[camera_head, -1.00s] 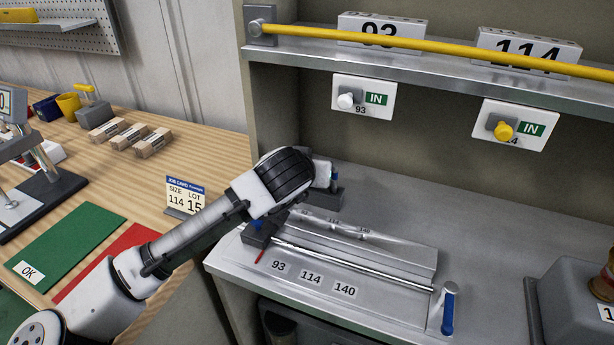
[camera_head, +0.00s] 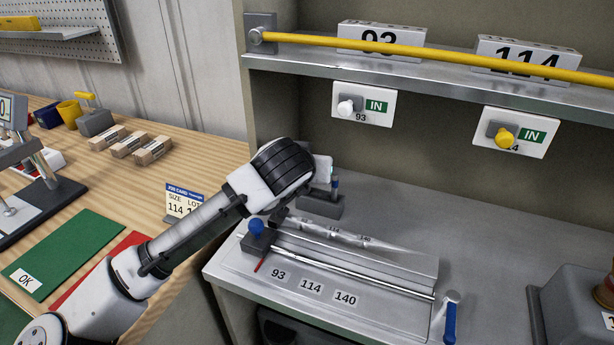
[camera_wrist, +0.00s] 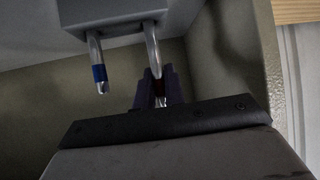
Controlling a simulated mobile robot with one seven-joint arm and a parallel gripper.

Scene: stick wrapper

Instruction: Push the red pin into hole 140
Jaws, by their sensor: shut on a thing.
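In the wrist view, a metal pin with a dark red band (camera_wrist: 160,88) is between the dark fingers of my gripper (camera_wrist: 158,86), which is shut on it. The pin reaches up to a grey block (camera_wrist: 135,18), in a picture that looks upside down. A second pin with a blue band (camera_wrist: 99,74) stands apart beside it. In the head view, the block (camera_head: 319,207) and the blue-banded pin (camera_head: 335,187) show behind my wrist, which hides the fingers and red pin. The metal fixture (camera_head: 405,265) has labels 93, 114 and 140 (camera_head: 345,299); its holes are unclear.
The cabinet's left panel (camera_head: 272,115) stands close to my arm. A yellow bar (camera_head: 430,46) crosses above. The shelf floor (camera_head: 460,215) behind the fixture is clear.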

